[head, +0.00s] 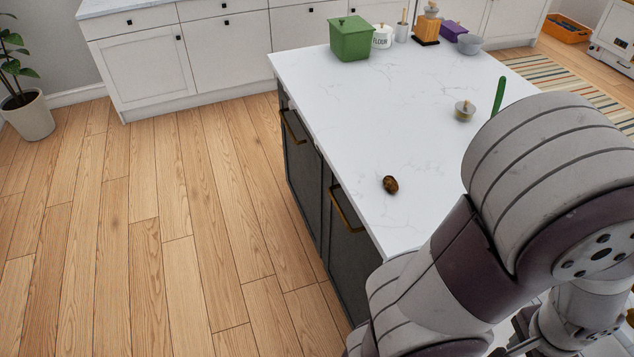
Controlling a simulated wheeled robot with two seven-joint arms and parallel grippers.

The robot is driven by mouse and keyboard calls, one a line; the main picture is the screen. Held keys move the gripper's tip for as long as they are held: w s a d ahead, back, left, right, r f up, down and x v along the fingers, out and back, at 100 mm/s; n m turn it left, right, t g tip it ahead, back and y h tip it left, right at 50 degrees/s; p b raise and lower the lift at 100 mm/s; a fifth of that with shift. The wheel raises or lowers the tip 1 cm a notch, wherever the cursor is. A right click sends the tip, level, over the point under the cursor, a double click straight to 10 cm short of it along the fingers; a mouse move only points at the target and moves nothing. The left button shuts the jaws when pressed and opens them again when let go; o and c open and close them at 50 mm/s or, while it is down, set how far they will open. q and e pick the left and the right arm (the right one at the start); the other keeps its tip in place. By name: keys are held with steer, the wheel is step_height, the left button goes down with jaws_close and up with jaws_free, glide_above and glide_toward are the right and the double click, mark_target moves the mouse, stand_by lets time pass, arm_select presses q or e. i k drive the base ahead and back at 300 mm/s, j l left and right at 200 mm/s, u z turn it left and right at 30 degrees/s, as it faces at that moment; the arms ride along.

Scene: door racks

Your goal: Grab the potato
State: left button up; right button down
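A small brown potato (390,184) lies on the white marble top of the kitchen island (345,105), near its left long edge. Nothing touches it. One of my arms fills the lower right of the head view, bent, to the right of the potato and apart from it. No gripper fingers can be made out on this arm. My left gripper is not in view. The arm hides the near right part of the island top.
A green box (351,38), flour canister (382,36), wooden grinder (427,25) and grey bowl (470,44) stand at the island's far end. A small lidded jar (464,110) and a green upright object (498,96) stand near my arm. Floor left is clear.

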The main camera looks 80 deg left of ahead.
mark_target(391, 185)
steer(key=u, duration=2.3)
steer(key=j+z, duration=0.1)
steer(key=z, duration=0.3)
steer(key=i+j+z, duration=0.1)
steer(key=z, duration=0.35)
steer(key=j+z, duration=0.15)
steer(key=z, duration=0.25)
steer(key=j+z, duration=0.15)
steer(key=z, duration=0.25)
steer(key=j+z, duration=0.15)
steer(key=z, duration=0.3)
steer(key=j+z, duration=0.15)
steer(key=j, duration=0.25)
steer(key=k+j+z, duration=0.2)
steer(key=j, duration=0.2)
steer(key=j+z, duration=0.15)
steer(key=j, duration=0.25)
steer(key=k+j+z, duration=0.15)
steer(key=j, duration=0.2)
steer(key=k+j+z, duration=0.15)
steer(key=j, duration=0.2)
steer(key=k+j, duration=0.2)
steer(key=j, duration=0.2)
